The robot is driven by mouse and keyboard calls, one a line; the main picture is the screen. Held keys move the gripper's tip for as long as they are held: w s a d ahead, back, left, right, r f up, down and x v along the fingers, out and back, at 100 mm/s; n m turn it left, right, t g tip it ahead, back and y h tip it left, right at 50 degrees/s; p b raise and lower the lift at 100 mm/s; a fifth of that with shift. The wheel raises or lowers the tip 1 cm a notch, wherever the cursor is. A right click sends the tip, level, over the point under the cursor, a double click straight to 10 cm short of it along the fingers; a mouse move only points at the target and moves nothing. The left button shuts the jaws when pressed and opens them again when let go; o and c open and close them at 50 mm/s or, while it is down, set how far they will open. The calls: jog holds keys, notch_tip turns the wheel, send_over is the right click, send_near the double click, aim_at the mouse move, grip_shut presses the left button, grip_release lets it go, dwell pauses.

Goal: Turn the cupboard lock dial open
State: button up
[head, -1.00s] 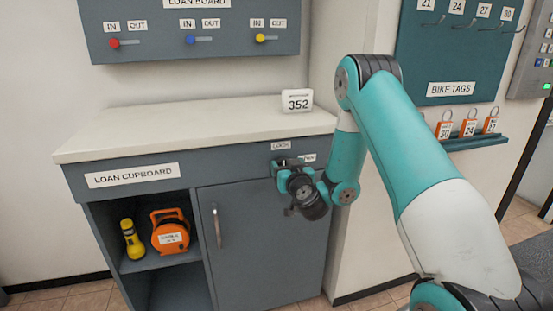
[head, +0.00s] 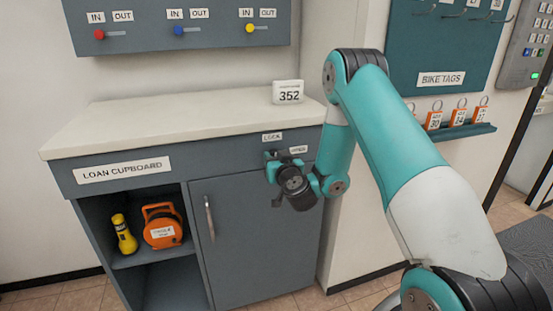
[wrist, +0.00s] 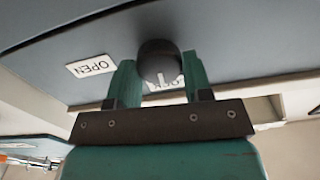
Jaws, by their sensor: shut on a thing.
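The lock dial (wrist: 158,60) is a dark round knob with a white pointer line, on the grey front of the loan cupboard (head: 255,240). In the wrist view its pointer faces the LOCK label (wrist: 163,85), which is partly hidden behind the knob and fingers. The OPEN label (wrist: 90,64) is to the left there. My gripper (wrist: 159,80) has its two teal fingers on either side of the dial, shut on it. In the head view my gripper (head: 271,162) is just below the LOCK label (head: 272,137) and hides the dial.
The cupboard door (head: 230,255) is shut, with a vertical handle (head: 209,218). A yellow torch (head: 124,234) and an orange reel (head: 162,226) sit in the open shelf at left. A 352 sign (head: 288,92) stands on the white top. Bike tags (head: 458,117) hang at right.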

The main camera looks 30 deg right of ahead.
jog(key=shift+d+f+m+b, duration=0.15)
jog(key=shift+m+b, duration=0.1)
jog(key=shift+m, duration=4.05)
jog(key=shift+d+f+m+b, duration=0.1)
jog(key=shift+d+m+b, duration=0.1)
jog(key=shift+m, duration=4.1)
jog(key=o, duration=0.9)
jog(key=shift+s, duration=0.1)
jog(key=shift+a, duration=0.1)
